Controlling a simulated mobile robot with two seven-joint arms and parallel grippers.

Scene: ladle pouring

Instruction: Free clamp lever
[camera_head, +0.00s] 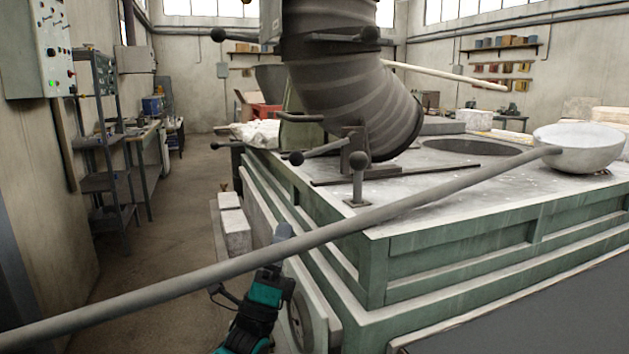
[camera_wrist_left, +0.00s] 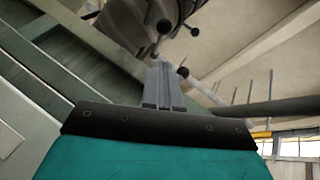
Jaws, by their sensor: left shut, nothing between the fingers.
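Several dark levers with ball knobs show on the green-framed furnace in the head view. A slanted clamp lever (camera_head: 325,149) ends in a knob at the foot of the thick bent duct (camera_head: 355,100). A short upright post lever (camera_head: 358,183) stands beside it on the furnace top. I cannot tell which one is the task's lever. My left gripper (camera_head: 283,233) is shut and empty, below and left of these levers and apart from them. A ladle handle crosses in front of it. In the left wrist view its closed fingers (camera_wrist_left: 163,72) point towards a dark knob (camera_wrist_left: 164,26). My right gripper is out of view.
The long ladle handle (camera_head: 430,195) runs from lower left to the ladle bowl (camera_head: 580,150) on the furnace top (camera_head: 450,185). Pale blocks (camera_head: 233,230) sit along the furnace's left side. The aisle floor (camera_head: 175,240) at left is clear.

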